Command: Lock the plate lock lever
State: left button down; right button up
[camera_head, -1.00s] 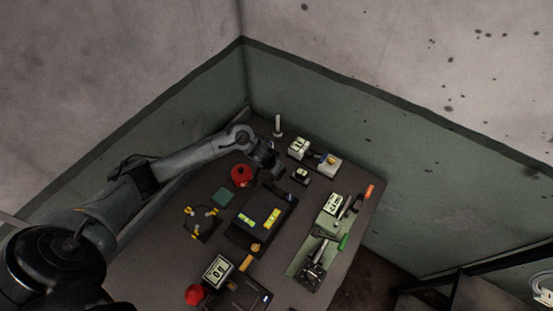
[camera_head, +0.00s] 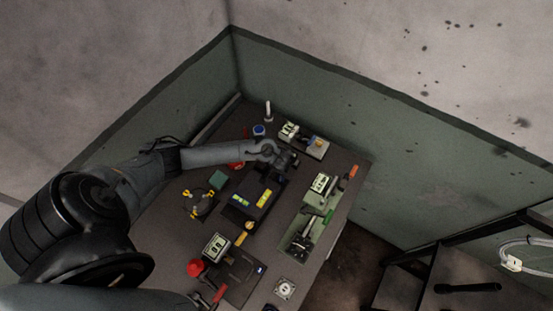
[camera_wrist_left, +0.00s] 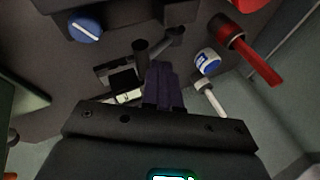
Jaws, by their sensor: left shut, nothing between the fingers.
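I cannot tell for certain which part is the plate lock lever. A red lever (camera_wrist_left: 255,62) on a dark round hub shows at the upper right in the left wrist view. In the head view a red part (camera_head: 237,164) is mostly hidden behind my left arm, and another red handle (camera_head: 219,294) is at the bench's near edge. My left gripper (camera_head: 288,166) is over the bench's far part, right of the first red part. In the left wrist view its fingers (camera_wrist_left: 164,84) are shut and empty, left of the red lever and apart from it.
A blue-and-white cap (camera_wrist_left: 207,62) and white post (camera_wrist_left: 208,97) stand close to the fingers. A blue knob (camera_wrist_left: 85,27) is at upper left. A dark box with yellow labels (camera_head: 247,210) and a green-grey fixture (camera_head: 298,240) occupy the bench (camera_head: 180,262).

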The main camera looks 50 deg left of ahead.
pick_arm(q)
jog(key=shift+s+a+f, duration=0.1)
jog(key=shift+s+a, duration=0.1)
jog(key=shift+a, duration=0.45)
jog(key=a+p+v, duration=0.1)
jog(key=p+v, duration=0.2)
jog(key=v, duration=0.3)
jog(key=a+r+p+v, duration=0.1)
jog(key=p+v, duration=0.1)
jog(key=v, duration=0.4)
jog(key=shift+a+r+p, duration=0.25)
jog(key=shift+r+p, duration=0.15)
jog(key=shift+r, duration=0.05)
jog(key=shift+s, duration=0.1)
